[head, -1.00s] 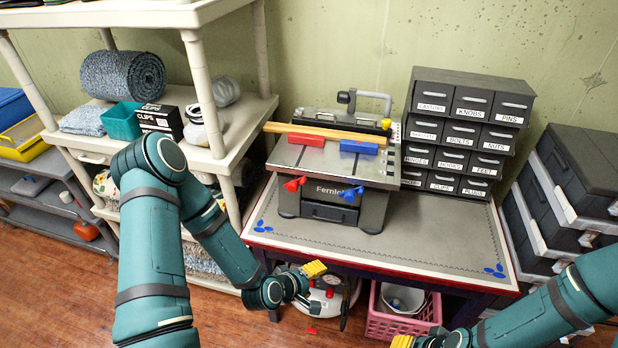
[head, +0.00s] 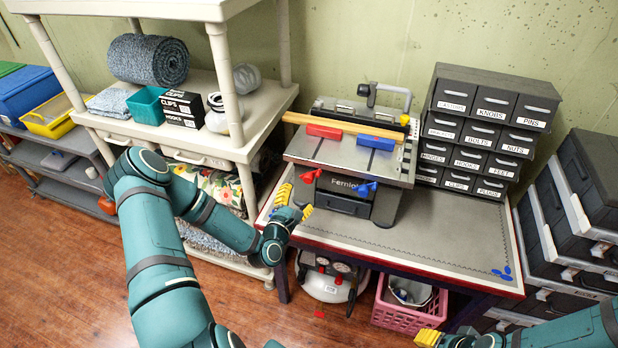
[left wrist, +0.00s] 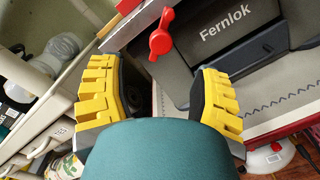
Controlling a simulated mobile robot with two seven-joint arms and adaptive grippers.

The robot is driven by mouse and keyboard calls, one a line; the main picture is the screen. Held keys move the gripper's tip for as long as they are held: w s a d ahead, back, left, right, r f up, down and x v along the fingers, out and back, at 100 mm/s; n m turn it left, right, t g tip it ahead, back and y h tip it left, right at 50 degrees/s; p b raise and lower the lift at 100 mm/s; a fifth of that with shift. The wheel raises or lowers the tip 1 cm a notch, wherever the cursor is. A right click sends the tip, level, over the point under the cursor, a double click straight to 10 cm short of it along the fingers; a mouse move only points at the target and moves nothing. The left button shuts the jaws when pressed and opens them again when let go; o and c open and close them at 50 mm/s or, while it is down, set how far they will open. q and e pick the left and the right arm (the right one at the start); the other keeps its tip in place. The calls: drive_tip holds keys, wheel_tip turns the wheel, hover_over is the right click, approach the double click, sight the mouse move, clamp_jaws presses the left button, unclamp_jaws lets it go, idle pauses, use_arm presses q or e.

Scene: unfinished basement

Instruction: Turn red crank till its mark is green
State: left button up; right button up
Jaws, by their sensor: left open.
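The red crank (head: 310,174) is on the front left of the grey Fernlok machine (head: 345,188), left of the blue crank (head: 367,188). In the left wrist view the red crank (left wrist: 162,35) hangs ahead of the jaws, upper middle, its knob upward. I cannot make out its mark. My left gripper (head: 295,203) is open and empty, near the bench's left front corner, just below and left of the red crank and apart from it. Its yellow fingers (left wrist: 158,92) are spread wide. My right gripper (head: 430,338) shows only partly at the bottom edge.
A red block (head: 324,131) and a blue block (head: 376,142) lie on the machine's top near a wooden strip. Labelled drawers (head: 480,130) stand to the right. A shelf unit (head: 228,90) is close on the left.

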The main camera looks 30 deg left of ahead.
sight(307, 181)
use_arm(q)
drive_tip(key=w, duration=0.3)
drive_tip(key=w+a, duration=0.1)
drive_tip(key=w, duration=0.4)
drive_tip(key=shift+w+a, duration=0.25)
drive_tip(key=shift+w, duration=0.05)
clamp_jaws()
